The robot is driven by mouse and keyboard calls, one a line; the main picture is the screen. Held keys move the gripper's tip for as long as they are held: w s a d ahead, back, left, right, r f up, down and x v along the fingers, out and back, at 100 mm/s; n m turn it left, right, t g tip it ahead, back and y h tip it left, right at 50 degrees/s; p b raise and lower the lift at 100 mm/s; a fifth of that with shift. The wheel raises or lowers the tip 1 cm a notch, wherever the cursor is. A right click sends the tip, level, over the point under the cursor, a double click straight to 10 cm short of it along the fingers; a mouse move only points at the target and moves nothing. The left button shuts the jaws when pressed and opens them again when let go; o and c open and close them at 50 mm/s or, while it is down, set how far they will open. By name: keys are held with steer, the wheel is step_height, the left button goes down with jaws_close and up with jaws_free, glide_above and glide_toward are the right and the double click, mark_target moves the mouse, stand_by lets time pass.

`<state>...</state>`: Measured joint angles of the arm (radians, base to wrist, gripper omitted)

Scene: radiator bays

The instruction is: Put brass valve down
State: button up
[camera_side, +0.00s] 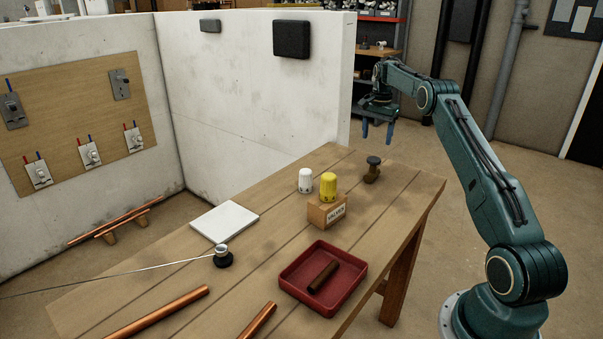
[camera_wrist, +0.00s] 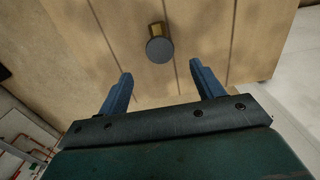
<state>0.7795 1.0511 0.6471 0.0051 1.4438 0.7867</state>
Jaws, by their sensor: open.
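The brass valve (camera_side: 372,172) stands upright on the wooden workbench (camera_side: 405,187), near its far right corner, with its dark round cap on top. In the wrist view the valve (camera_wrist: 158,42) is seen from above, ahead of the fingertips and apart from them. My gripper (camera_side: 378,131) is open and empty, raised above and beyond the valve in the side view. Its two blue fingers (camera_wrist: 160,72) show spread apart in the wrist view, with nothing between them.
A red tray (camera_side: 323,302) holds a dark cylinder. A white slab (camera_side: 225,221), a wire spool (camera_side: 222,256) and copper pipes (camera_side: 157,313) lie further left. White partition walls (camera_side: 250,110) stand behind.

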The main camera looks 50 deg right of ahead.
steer(key=shift+r, duration=0.1)
steer(key=w+a+r+n+t, duration=0.15)
steer(key=a+r+n, duration=0.25)
steer(key=a+r, duration=0.85)
steer(key=s+a+r+n+t+h, duration=0.1)
steer(key=s+a+r+n, duration=0.2)
steer(key=a, duration=0.5)
steer(key=s+a+r+n, duration=0.2)
steer(key=s+a+r, duration=0.15)
steer(key=a, duration=0.45)
steer(key=s+a+r+n+t, duration=0.15)
steer(key=s+a+n, duration=0.35)
steer(key=s+a, duration=0.7)
steer(key=s+a+f+n, duration=0.2)
steer(key=s+f, duration=0.1)
steer(key=s, duration=0.2)
steer(key=s+a+f+n+t+y, duration=0.1)
steer(key=s+a+f+n, duration=0.1)
steer(key=s, duration=0.4)
steer(key=shift+a+f+t, duration=0.3)
steer(key=shift+a+f, duration=0.2)
steer(key=shift+f, duration=0.4)
